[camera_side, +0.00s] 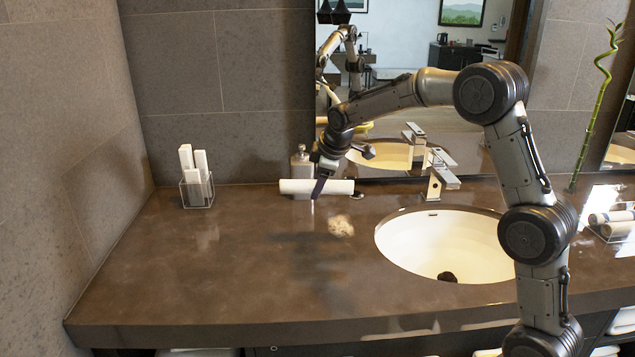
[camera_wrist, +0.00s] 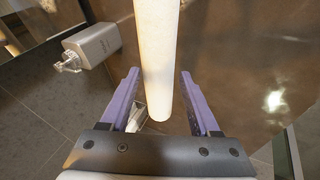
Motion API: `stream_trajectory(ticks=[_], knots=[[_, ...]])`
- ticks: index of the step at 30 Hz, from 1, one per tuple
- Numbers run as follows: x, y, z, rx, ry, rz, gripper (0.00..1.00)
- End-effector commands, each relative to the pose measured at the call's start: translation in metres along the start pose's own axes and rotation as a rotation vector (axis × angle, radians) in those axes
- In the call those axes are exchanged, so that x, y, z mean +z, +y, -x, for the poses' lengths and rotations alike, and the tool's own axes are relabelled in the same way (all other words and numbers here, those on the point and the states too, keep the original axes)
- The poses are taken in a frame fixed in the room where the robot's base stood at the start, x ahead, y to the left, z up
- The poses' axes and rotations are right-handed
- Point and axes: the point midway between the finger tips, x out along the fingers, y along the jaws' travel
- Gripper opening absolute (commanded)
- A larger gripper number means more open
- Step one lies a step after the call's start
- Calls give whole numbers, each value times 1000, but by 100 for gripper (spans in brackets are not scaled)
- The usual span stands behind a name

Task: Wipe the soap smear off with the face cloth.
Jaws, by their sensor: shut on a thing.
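The face cloth (camera_side: 292,187) is a white roll lying crosswise near the back of the counter, left of the basin. In the wrist view the cloth (camera_wrist: 158,45) runs between the two purple fingers. My gripper (camera_side: 317,190) points down over the roll's middle and is shut on it; the gripper (camera_wrist: 159,72) also shows in the wrist view. I cannot tell whether the cloth touches the counter or is slightly raised. The soap smear (camera_side: 341,226) is a pale, mottled patch on the brown counter, in front of the cloth's right end and left of the basin.
A grey soap dispenser (camera_side: 301,163) stands behind the cloth, and shows at upper left in the wrist view (camera_wrist: 95,45). A clear holder (camera_side: 197,192) with white boxes stands at left. The basin (camera_side: 440,240) and tap (camera_side: 437,180) are right. The front-left counter (camera_side: 190,270) is clear.

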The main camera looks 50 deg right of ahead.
Motion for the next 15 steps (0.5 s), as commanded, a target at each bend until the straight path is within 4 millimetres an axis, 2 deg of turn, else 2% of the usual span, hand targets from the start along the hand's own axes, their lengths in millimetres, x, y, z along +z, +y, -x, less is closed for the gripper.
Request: stream_trajectory(ticks=[1, 3, 4, 8, 15], knots=[[0, 0, 0, 0, 0, 0, 33], [0, 0, 0, 0, 0, 0, 21], [0, 0, 0, 0, 0, 0, 18], [8, 1, -8, -3, -3, 0, 18], [41, 8, -42, -3, -2, -2, 18]])
